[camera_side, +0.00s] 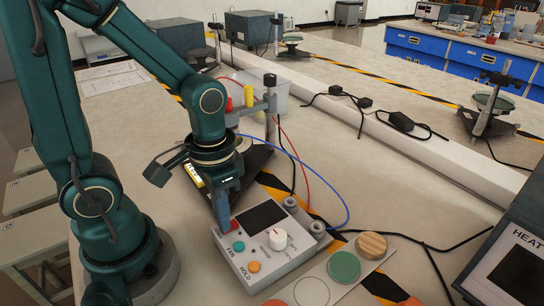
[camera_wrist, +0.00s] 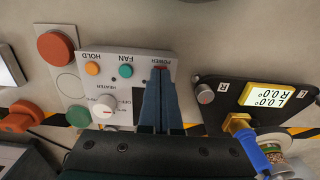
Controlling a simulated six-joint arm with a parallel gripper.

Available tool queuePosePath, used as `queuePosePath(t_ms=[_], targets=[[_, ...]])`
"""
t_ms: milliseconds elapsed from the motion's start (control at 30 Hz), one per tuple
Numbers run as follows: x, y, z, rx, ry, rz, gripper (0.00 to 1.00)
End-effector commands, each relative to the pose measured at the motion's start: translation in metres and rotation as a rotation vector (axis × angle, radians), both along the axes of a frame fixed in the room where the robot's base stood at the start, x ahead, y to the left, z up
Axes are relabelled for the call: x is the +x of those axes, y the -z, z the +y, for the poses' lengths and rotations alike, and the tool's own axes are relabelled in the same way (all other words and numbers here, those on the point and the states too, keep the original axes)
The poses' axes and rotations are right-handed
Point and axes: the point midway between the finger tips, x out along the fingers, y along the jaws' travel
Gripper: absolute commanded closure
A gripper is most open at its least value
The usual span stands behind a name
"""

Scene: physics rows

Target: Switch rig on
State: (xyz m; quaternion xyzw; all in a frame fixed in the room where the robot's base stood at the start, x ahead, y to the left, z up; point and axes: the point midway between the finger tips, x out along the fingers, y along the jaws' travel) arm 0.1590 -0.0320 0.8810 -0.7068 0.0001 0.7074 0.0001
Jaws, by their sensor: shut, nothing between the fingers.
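The rig's control box (camera_side: 268,238) is light grey with a dark screen (camera_side: 262,216), a white knob (camera_side: 278,238), a teal FAN button (camera_side: 239,246) and an orange HOLD button (camera_side: 253,267). In the wrist view its label POWER stands above a small red switch (camera_wrist: 160,68) at the box's edge. My gripper (camera_side: 224,226) is shut and empty, pointing down at that corner of the box. In the wrist view the fingertips (camera_wrist: 158,75) lie over or right beside the red switch and partly hide it. I cannot tell whether they touch it. The screen is mostly hidden there.
A strip beside the box holds a wooden disc (camera_side: 371,245), a green disc (camera_side: 343,266) and a red disc (camera_wrist: 55,47). A black plate with a yellow angle readout (camera_wrist: 267,96) stands close to my gripper. Red and blue cables loop behind the box. A heater unit (camera_side: 515,262) is at right.

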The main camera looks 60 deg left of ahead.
Motion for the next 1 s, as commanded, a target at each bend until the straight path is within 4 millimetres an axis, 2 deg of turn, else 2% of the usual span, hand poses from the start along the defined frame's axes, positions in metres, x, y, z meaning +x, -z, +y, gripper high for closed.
queuePosePath(t_ms=[167,1000], targets=[[0.001,-0.004,0.0,0.0,0.0,-0.004,1.0],[0.001,-0.066,0.0,0.0,0.0,-0.004,1.0]])
